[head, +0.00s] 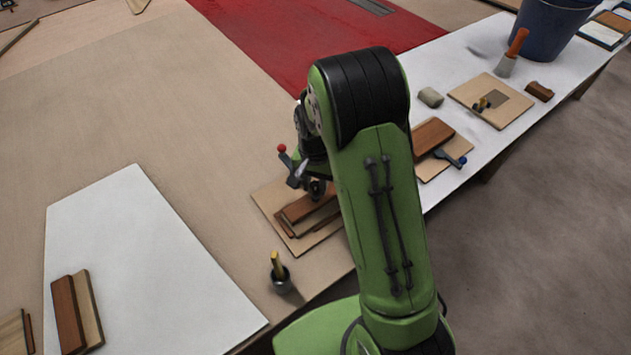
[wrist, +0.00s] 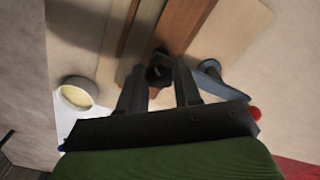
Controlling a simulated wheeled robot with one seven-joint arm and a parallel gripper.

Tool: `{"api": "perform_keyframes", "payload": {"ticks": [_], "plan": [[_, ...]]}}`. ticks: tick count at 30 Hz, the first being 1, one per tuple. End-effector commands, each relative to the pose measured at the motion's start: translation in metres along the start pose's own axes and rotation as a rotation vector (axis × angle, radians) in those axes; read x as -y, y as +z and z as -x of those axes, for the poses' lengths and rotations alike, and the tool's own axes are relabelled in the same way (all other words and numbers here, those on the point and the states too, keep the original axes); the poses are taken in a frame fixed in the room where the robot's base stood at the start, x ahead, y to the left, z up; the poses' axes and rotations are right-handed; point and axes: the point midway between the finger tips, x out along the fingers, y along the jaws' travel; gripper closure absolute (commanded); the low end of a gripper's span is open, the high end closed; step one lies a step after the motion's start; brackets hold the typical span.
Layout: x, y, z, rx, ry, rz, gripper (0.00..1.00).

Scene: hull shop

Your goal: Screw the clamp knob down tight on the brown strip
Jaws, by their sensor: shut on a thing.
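The brown strip (head: 300,207) lies on a pale board (head: 273,208) under my gripper, near the table edge. It also shows in the wrist view (wrist: 186,22), running away from the jaws. My gripper (wrist: 160,84) points down with its two fingers around the dark clamp knob (wrist: 158,71), shut on it at the strip's near end. A grey clamp lever with a red ball end (head: 282,149) rises beside the gripper; its ball also shows in the wrist view (wrist: 254,112). The knob's underside and its contact with the strip are hidden.
A white panel (head: 140,255) lies left, with brown and pale pieces.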

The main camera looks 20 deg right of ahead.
Motion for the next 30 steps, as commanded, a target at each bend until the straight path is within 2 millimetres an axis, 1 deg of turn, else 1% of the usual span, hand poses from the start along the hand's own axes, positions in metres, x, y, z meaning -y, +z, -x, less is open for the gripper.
{"api": "perform_keyframes", "payload": {"ticks": [5, 30], "plan": [[0.0005, -0.0005, 0.0008, -0.001, -0.002, -0.131, 0.97], [0.0023, -0.0020, 0.0009, -0.002, -0.003, -0.903, 0.97]]}}
